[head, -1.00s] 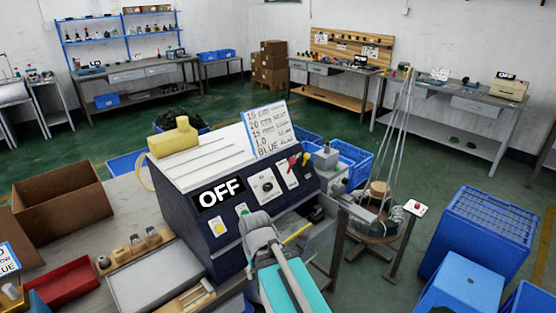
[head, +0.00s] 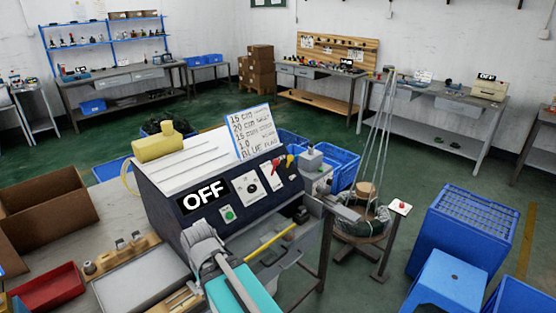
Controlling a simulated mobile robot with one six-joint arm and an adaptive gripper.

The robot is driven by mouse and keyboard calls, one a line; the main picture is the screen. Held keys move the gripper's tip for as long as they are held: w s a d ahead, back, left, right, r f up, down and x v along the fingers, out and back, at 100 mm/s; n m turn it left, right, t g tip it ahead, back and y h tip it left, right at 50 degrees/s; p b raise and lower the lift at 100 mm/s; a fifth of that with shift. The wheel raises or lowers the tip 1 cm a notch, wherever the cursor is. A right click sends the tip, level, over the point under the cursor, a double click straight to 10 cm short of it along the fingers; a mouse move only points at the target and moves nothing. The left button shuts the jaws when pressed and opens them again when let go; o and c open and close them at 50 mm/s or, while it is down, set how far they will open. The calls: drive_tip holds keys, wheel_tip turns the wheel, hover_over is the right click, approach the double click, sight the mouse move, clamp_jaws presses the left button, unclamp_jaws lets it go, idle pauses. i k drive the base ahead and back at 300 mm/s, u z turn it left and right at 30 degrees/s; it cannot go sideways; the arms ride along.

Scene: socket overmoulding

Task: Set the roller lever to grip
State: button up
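The dark blue machine (head: 165,200) stands on the bench in the head view, with an OFF sign (head: 203,195) on its sloped front. My arm, with a grey joint and teal link, crosses the machine's lower front. My gripper is not seen.
A handwritten sheet (head: 251,132) stands on top of the machine beside a yellow part (head: 166,143). A yellow rod (head: 270,241) lies in front. A red tray (head: 48,288) and cardboard box (head: 45,210) are at left. Blue crates (head: 470,238) stand at right on green floor.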

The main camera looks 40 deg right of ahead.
sight(276, 162)
drive_tip(key=z, duration=0.1)
drive_tip(key=k, duration=1)
drive_tip(key=z, duration=0.6)
drive_tip(key=i, duration=1.05)
